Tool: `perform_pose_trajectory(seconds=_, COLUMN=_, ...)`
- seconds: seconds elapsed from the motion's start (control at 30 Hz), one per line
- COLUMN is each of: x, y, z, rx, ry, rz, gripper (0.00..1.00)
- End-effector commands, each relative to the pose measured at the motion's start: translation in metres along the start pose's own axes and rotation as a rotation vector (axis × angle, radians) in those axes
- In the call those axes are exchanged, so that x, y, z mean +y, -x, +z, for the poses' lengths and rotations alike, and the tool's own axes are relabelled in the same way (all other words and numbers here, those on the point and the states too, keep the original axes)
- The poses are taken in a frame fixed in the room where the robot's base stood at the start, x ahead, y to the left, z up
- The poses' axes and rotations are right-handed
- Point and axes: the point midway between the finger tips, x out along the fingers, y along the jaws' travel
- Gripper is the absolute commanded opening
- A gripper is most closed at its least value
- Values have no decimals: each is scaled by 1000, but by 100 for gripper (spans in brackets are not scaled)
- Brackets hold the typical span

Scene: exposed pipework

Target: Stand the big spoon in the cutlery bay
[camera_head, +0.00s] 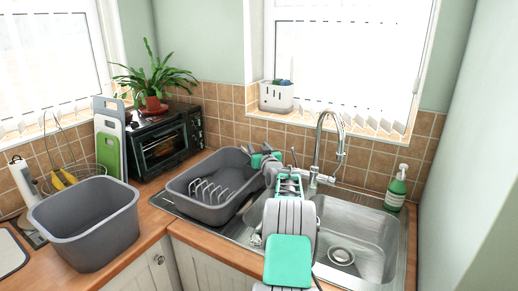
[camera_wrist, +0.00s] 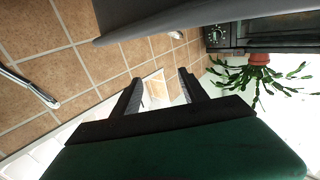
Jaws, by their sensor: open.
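I cannot make out the big spoon in either view. The grey dish rack (camera_head: 180,194) stands left of the sink, with a row of light plate prongs inside. Its right end is partly hidden by my arm, and no separate cutlery bay can be told apart there. My gripper (camera_head: 251,150) is at the rack's back right, near the tiled wall. In the wrist view my gripper (camera_wrist: 160,75) has its two dark fingers apart, with nothing between them. A grey edge, seemingly the rack (camera_wrist: 170,18), crosses the top of that view.
The steel sink (camera_head: 385,243) and tall tap (camera_head: 318,150) are right of my arm. A green bottle (camera_head: 396,188) stands behind the sink. A large grey tub (camera_head: 85,222) fills the left counter. A white caddy (camera_head: 276,97) sits on the sill; a plant (camera_head: 153,80) tops the oven (camera_head: 165,143).

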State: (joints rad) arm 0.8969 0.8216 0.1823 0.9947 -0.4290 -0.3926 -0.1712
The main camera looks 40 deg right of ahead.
Motion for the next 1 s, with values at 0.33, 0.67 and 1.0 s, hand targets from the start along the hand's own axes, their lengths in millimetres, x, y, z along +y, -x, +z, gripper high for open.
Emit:
perform_pose_trajectory(seconds=0.33, x=1, y=45, z=0, rx=2, ry=0, rz=2, gripper=51)
perform_pose_trajectory(seconds=0.67, x=0, y=77, z=0, rx=1, ry=0, rz=0, gripper=51)
perform_pose_trajectory(seconds=1.0, x=0, y=77, z=0, rx=1, ry=0, rz=0, gripper=51)
